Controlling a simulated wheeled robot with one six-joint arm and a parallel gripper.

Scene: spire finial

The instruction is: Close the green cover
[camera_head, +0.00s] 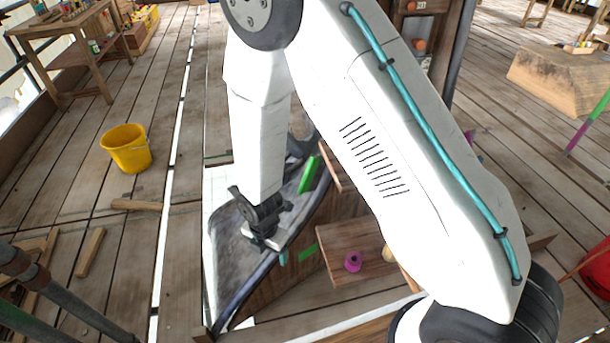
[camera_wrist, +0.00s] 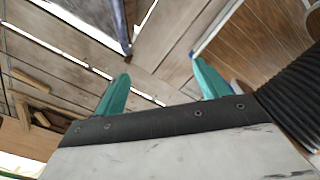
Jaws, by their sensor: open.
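A bright green upright panel (camera_head: 310,173) stands on the wooden structure, right of my gripper's wrist, in the head view. A second, smaller green piece (camera_head: 308,253) lies lower down on the brown wooden face. I cannot tell for sure which is the cover. Neither green piece can be made out there.
A small wooden board (camera_head: 343,238) with a magenta knob (camera_head: 353,262) is right of the lower green piece. A dark curved edge (camera_head: 248,290) borders the grey sheet (camera_head: 228,262). A yellow bucket (camera_head: 127,148) and loose wood blocks stand on the plank deck at left.

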